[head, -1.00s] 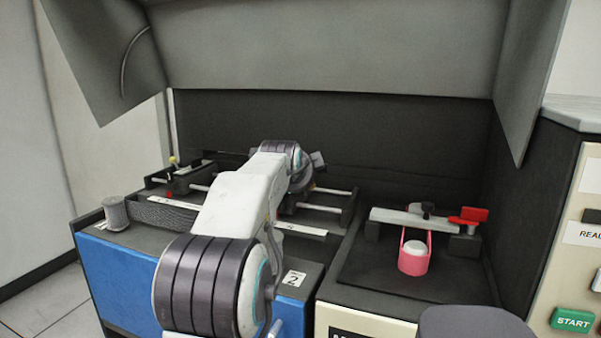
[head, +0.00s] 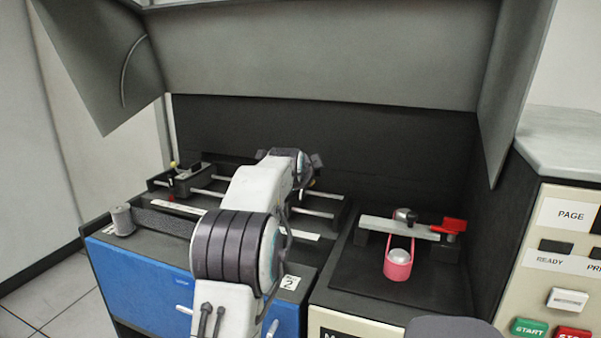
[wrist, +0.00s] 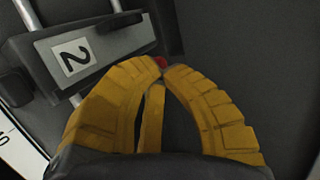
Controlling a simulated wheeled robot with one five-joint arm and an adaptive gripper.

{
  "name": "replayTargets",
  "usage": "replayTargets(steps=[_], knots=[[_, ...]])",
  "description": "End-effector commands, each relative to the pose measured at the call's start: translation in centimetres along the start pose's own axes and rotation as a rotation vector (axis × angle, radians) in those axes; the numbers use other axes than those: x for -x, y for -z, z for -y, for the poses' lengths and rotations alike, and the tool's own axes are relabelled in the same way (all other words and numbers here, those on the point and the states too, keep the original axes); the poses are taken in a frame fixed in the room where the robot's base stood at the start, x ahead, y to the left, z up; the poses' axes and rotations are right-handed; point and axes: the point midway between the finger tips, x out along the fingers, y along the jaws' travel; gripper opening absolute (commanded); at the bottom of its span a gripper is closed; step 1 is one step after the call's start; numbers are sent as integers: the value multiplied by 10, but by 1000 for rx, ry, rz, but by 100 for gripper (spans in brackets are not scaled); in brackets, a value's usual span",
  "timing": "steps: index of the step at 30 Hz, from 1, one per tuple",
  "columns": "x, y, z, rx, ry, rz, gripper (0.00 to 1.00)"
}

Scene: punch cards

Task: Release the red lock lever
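In the wrist view, a small red part (wrist: 160,62) shows just beyond my gripper's (wrist: 163,69) yellow fingertips. The tips are brought together, and the fingers bow apart below them. I cannot tell whether they touch or pinch the red part, as most of it is hidden. A grey block with a "2" label (wrist: 74,56) is close by on the left. In the head view my arm hides most of the gripper, which is over the blue-fronted unit (head: 130,272). A red lever (head: 452,226) is at the right end of a grey bar, well away from my gripper.
Light rods (head: 318,213) cross the blue-fronted unit. A pink holder with a white ball (head: 397,262) is below the grey bar (head: 388,227). A cream panel with a green START button (head: 528,328) stands at the right. A grey hood (head: 320,60) hangs above.

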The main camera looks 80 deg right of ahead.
Motion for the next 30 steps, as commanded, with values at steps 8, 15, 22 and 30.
replayTargets(steps=[8,15,22,30], knots=[[1,0,2,0,0,0,0],[5,-1,9,0,1,0,0],[8,-1,15,0,0,0,0],[8,-1,14,0,0,0,0]])
